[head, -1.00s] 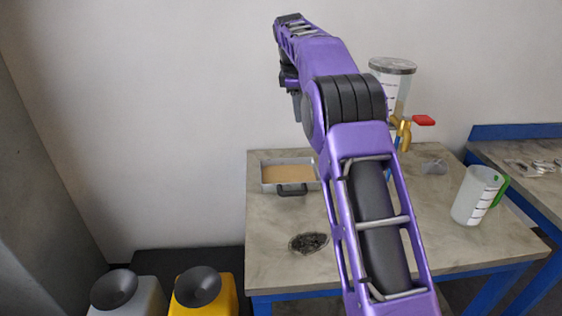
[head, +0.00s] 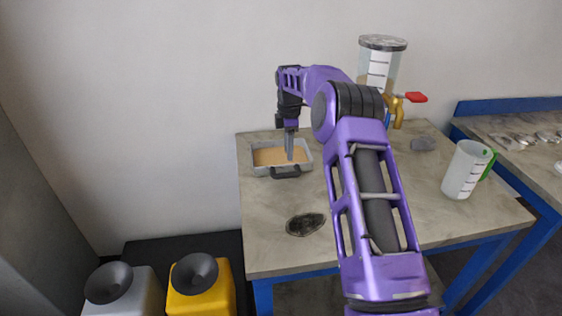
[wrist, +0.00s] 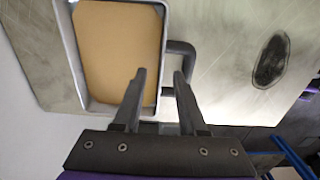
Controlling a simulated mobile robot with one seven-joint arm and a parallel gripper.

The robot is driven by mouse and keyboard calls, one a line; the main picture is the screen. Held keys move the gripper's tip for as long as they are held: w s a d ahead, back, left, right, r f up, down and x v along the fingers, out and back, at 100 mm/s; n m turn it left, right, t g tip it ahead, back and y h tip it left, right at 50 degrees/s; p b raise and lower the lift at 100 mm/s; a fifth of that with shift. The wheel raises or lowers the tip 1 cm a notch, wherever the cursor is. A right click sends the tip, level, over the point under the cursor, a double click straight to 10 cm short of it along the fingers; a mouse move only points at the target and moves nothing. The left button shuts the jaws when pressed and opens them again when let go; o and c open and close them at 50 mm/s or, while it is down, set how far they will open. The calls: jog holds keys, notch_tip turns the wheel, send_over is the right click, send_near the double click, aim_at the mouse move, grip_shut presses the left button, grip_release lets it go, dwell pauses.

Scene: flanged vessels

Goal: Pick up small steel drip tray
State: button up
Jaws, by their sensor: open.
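The small steel drip tray (head: 260,171) is a shallow grey rectangular tray with a tan inside and a dark handle on its near side. It sits on the table at the back left. It also shows in the wrist view (wrist: 72,60), with its handle (wrist: 184,60) at right. My gripper (head: 290,156) is open and points down at the tray. In the wrist view my gripper (wrist: 159,76) appears with one finger over the tan inside and the other beside the handle, the tray's side wall between them. I cannot tell how far above the tray the fingertips are.
On the table (head: 275,250) a dark oval piece (head: 305,224) lies in front of the tray. A clear vessel with a brass tap (head: 397,108) stands behind my arm. A white jug (head: 466,170) stands at right. A yellow container (head: 200,290) stands below left.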

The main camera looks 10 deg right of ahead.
aim_at(286, 165)
jog(key=shift+s+a+f, duration=0.1)
jog(key=shift+a+f, duration=0.05)
jog(key=shift+f, duration=0.9)
jog(key=shift+s+a+f, duration=0.1)
jog(key=shift+a+f, duration=0.05)
jog(key=shift+f, duration=0.85)
jog(key=shift+a+f, duration=0.15)
jog(key=shift+f, duration=0.9)
jog(key=shift+c, duration=0.2)
grip_shut()
jog(key=shift+w+r, duration=0.1)
